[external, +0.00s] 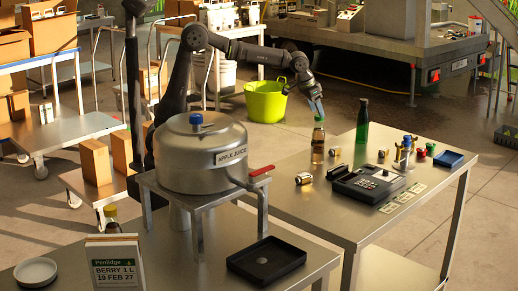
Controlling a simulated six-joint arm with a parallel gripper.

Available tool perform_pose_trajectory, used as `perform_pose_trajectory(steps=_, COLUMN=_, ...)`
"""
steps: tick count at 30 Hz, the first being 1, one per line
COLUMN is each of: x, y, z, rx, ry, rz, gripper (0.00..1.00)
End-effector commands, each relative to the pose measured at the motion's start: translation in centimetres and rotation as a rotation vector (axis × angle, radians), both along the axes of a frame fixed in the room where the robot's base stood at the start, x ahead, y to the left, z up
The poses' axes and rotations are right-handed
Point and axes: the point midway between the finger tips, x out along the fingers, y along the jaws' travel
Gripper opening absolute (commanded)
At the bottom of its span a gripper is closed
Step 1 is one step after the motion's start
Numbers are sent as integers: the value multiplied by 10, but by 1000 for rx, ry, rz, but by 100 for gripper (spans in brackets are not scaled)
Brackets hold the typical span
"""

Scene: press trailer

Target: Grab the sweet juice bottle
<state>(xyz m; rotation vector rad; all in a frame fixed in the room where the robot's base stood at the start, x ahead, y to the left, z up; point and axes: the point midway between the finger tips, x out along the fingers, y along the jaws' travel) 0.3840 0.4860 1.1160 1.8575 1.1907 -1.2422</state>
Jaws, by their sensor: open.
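A small bottle (317,148) with amber contents and a pale label stands upright on the right metal table. My gripper (317,109) points down at its top, with the jaws open. The fingertips are at or just above the bottle's neck; I cannot tell whether they touch it. A dark green bottle (362,122) stands upright behind and to the right of it. Another bottle (112,221) shows only its top behind the berry sign on the front table. No label is readable on any bottle, so I cannot tell which is sweet.
A large apple juice pot (200,160) stands left, with a black tray (266,259) in front.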

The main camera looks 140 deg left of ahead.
Motion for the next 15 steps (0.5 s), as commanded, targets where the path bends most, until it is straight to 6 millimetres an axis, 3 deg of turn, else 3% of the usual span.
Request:
perform_pose_trajectory(steps=10, x=3, y=8, z=-23, rx=-1, ry=1, rz=-1, gripper=60)
perform_pose_trajectory(steps=15, x=7, y=16, z=-48, rx=-2, ry=2, rz=-1, gripper=60)
